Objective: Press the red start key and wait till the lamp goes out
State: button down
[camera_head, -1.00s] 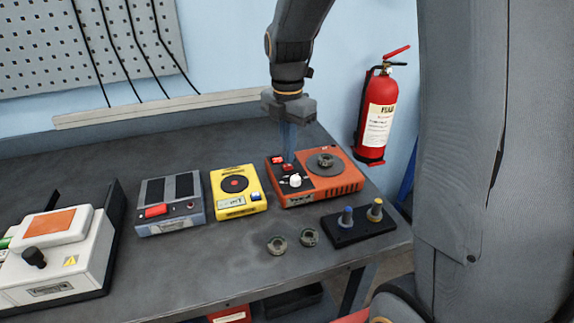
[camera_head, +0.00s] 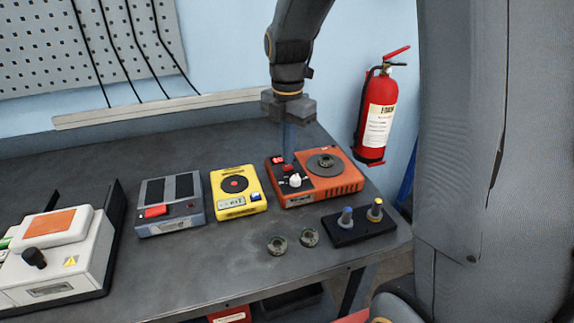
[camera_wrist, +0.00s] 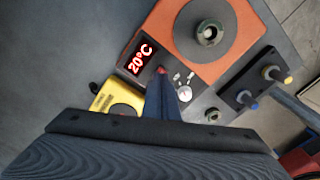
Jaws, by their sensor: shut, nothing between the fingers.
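My gripper (camera_head: 289,152) is shut and empty, pointing down at the orange hotplate (camera_head: 330,188). Its fingertips are just above or at a small red key (camera_head: 288,168) on the hotplate's dark panel; I cannot tell if they touch. In the wrist view the fingers (camera_wrist: 161,82) end by that key, beside a lit red display (camera_wrist: 139,59) reading 20°C. A grey device (camera_head: 170,190) to the left has a wide red key (camera_head: 156,211) and a small dark red lamp (camera_head: 190,205). I cannot tell surely whether that lamp is lit.
A yellow device (camera_head: 238,196) stands between the grey device and the hotplate. Two ring-shaped parts (camera_head: 277,244) and a black stand (camera_head: 352,226) with two pegs are in front. A white device (camera_head: 70,260) is at the left. A fire extinguisher (camera_head: 376,120) hangs on the wall.

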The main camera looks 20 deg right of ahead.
jog(key=shift+f, duration=0.75)
dwell(1.0)
notch_tip(320, 180, up, 6)
jog(key=p, duration=0.5)
dwell(0.4)
jog(key=shift+s, duration=0.1)
dwell(0.5)
jog(key=s+m, duration=0.2)
jog(key=m, duration=0.2)
jog(key=s+f+m, duration=0.1)
jog(key=s+m, duration=0.2)
jog(key=m, duration=0.1)
jog(key=s+f+m, duration=0.1)
jog(key=s+m, duration=0.1)
jog(key=m, duration=0.1)
jog(key=shift+s+m+t, duration=0.3)
jog(key=shift+m, duration=0.1)
jog(key=s+f+m, duration=0.2)
jog(key=s+m, duration=0.6)
jog(key=m, duration=0.4)
jog(key=shift+s+f+t, duration=0.15)
jog(key=shift+t, duration=0.25)
dwell(1.4)
